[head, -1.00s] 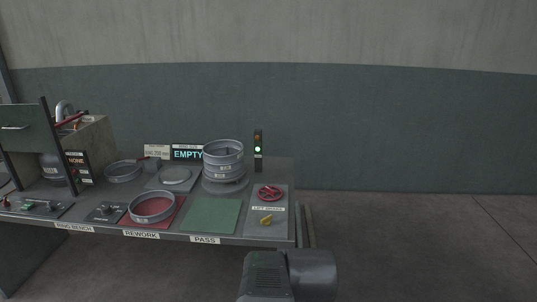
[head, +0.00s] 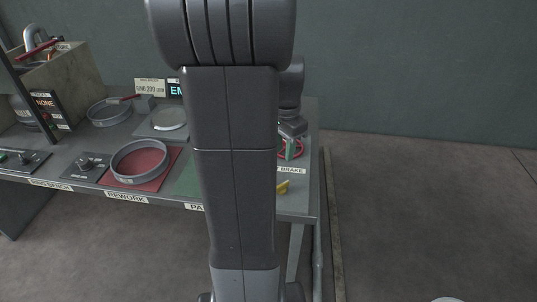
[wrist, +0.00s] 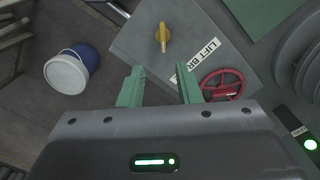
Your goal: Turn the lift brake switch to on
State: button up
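The lift brake switch is a yellow knob (wrist: 162,37) on a grey plate (wrist: 130,45), and it also shows in the head view (head: 282,187) near the bench's right end. In the wrist view its long axis runs nearly up and down. The "LIFT BRAKE" label (wrist: 205,55) beside it is partly covered by a finger. My gripper (wrist: 158,76) is open and empty, its green fingers apart. In the wrist view the knob appears beyond the fingertips, near the gap's centre line. In the head view my arm hides most of the gripper.
A red handwheel (wrist: 222,84) sits near the right finger. A white and blue bucket (wrist: 68,72) stands on the floor beside the bench. A grey ring (head: 139,161) lies on the red rework mat (head: 150,178). Open floor (head: 420,220) lies right of the bench.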

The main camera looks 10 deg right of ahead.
jog(key=f, duration=1.3)
jog(key=shift+w+f, duration=0.3)
jog(key=shift+f, duration=0.1)
grip_shut()
